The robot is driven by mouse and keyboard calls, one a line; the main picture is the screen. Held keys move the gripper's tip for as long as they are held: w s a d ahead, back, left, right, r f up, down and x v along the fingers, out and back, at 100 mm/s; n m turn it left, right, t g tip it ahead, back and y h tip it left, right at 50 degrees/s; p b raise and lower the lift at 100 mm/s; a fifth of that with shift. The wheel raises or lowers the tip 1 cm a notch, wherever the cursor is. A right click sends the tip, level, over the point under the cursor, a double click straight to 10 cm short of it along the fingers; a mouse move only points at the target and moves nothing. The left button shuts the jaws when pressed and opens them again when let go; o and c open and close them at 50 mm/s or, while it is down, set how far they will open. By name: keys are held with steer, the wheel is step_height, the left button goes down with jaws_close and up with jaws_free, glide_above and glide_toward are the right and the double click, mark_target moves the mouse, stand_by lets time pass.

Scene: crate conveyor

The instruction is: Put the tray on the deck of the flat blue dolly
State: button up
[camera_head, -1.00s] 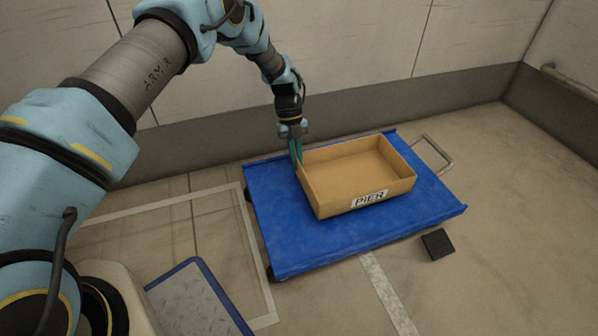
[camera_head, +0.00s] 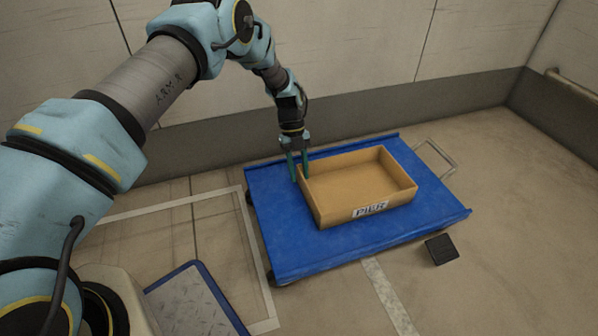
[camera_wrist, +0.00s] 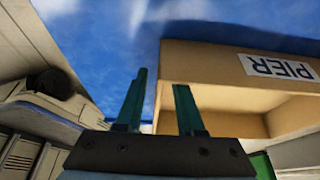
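The tan tray (camera_head: 337,217), labelled PIER on its front wall, sits flat on the deck of the flat blue dolly (camera_head: 297,254). It lies wholly within the deck edges. My gripper (camera_head: 298,179) is open at the tray's left wall, fingers pointing down. One teal finger is outside the wall and the other appears on the inner side, with a gap between them. In the wrist view the two fingers (camera_wrist: 160,108) are spread apart, with the tray's labelled wall (camera_wrist: 225,65) to the right and blue deck (camera_wrist: 105,50) behind.
A metal push handle (camera_head: 436,157) sticks out at the dolly's far right. A small black block (camera_head: 442,249) lies on the floor by the front right edge. A blue-edged metal plate (camera_head: 195,303) is at the bottom. A wall (camera_head: 330,60) stands close behind the dolly.

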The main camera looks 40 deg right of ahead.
steer(key=p+v, duration=0.3)
steer(key=v, duration=0.9)
steer(key=w+a+r+n+t+h, duration=0.1)
steer(key=w+a+r+n, duration=0.35)
steer(key=a+n, duration=0.35)
steer(key=w+a+r+n+t, duration=0.1)
steer(key=w+a+r+n, duration=0.2)
steer(key=a+r+n, duration=0.5)
steer(key=w+a+r+n+t+h, duration=0.1)
steer(key=w+a+r+n, duration=0.3)
steer(key=a, duration=0.7)
steer(key=s+a+r+n+t, duration=0.1)
steer(key=s+a+r+n, duration=0.1)
steer(key=s+a+n, duration=0.4)
steer(key=s+a+r+n+t, duration=0.1)
steer(key=s+a+r+n, duration=0.2)
steer(key=a+n, duration=1)
steer(key=s+a, duration=0.3)
steer(key=a, duration=0.1)
steer(key=shift+a+r+t, duration=0.2)
steer(key=shift+a+t, duration=0.15)
steer(key=shift+t, duration=0.05)
